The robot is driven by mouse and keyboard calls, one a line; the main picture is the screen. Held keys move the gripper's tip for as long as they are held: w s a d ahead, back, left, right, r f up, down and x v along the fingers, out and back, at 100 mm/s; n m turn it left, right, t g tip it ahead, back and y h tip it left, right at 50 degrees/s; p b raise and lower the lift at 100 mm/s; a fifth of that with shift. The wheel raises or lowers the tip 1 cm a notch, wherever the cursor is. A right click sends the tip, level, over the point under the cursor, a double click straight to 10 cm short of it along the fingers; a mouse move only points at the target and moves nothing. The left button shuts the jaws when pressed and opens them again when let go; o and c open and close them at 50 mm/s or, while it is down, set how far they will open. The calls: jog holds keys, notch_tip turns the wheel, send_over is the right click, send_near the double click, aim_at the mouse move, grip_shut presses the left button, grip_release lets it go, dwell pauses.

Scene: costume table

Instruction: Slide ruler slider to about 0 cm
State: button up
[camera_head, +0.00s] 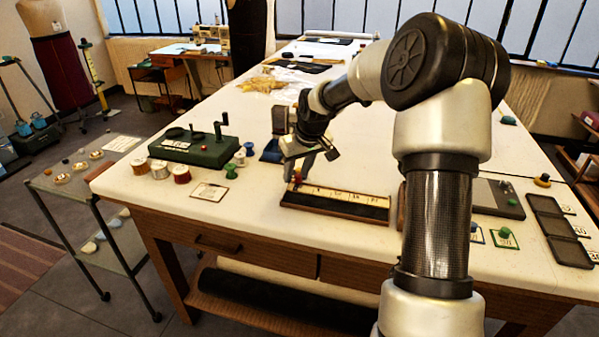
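The ruler (345,197) is a pale scale strip with marks, set on a dark base near the front edge of the white table. Its slider (297,177) shows as a small red knob at the left end of the scale. My gripper (301,168) points down at that left end, right at the knob. The fingers partly cover the slider. I cannot tell whether they touch it or how far apart they are.
A green box with a crank (192,147) and several thread spools (181,174) stand left of the ruler. A small card (209,192) lies between. My arm hides the table right of the ruler; a dark tray (553,232) lies beyond.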

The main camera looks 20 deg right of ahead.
jog(key=shift+s+d, duration=0.1)
jog(key=shift+d, duration=0.05)
jog(key=shift+s+r, duration=0.1)
jog(key=shift+r, duration=0.25)
jog(key=p+v, duration=0.2)
jog(key=v, duration=1.4)
jog(key=shift+r, duration=0.35)
